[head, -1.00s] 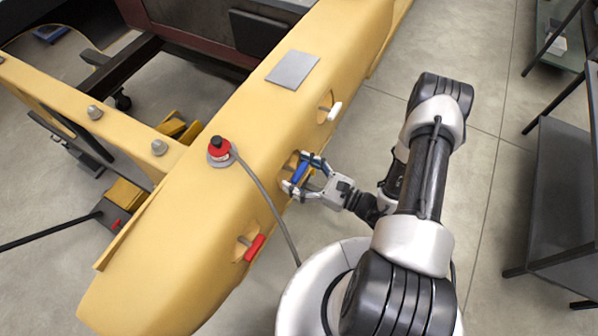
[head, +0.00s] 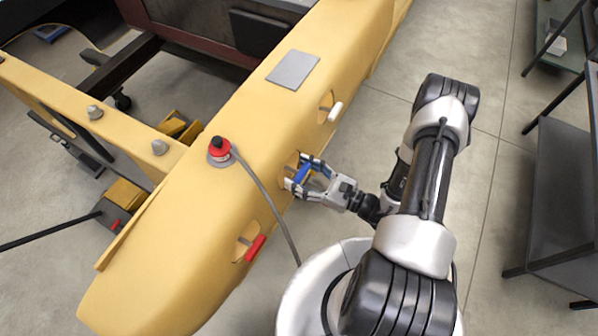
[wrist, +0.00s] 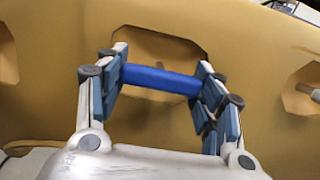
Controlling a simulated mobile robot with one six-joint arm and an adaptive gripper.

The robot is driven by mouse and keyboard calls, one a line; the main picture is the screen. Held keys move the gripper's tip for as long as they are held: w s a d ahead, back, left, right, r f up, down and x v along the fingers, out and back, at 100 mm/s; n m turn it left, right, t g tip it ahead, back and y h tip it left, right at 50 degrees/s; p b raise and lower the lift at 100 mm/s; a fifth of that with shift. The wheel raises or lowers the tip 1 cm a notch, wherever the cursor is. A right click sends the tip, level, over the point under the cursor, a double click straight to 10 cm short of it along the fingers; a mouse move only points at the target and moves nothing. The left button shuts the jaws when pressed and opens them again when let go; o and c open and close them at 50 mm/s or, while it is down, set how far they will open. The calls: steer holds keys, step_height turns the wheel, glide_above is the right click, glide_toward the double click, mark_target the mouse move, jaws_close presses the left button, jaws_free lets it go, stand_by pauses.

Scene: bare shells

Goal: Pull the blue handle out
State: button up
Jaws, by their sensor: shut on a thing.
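The blue handle (head: 302,174) sits at a recess in the side of the yellow shell, between the white and red handles. In the wrist view the blue handle (wrist: 160,79) lies crosswise in front of the recess opening. My gripper (head: 303,176) is shut on it, with one finger at each end of the bar. In the wrist view my gripper (wrist: 160,82) has its pads against both ends. The handle's stem is mostly hidden behind the bar.
A white handle (head: 335,112) and a red handle (head: 255,248) stand in recesses of the yellow shell (head: 160,250). A red knob (head: 219,149) is on top, with a grey cable (head: 268,205) hanging close to my gripper.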

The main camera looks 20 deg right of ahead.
steer(key=shift+v, duration=0.9)
steer(key=shift+r, duration=0.15)
steer(key=o, duration=1.5)
steer(key=shift+o, duration=0.2)
steer(key=v, duration=1.2)
steer(key=shift+s+r, duration=0.1)
steer(key=shift+r, duration=0.05)
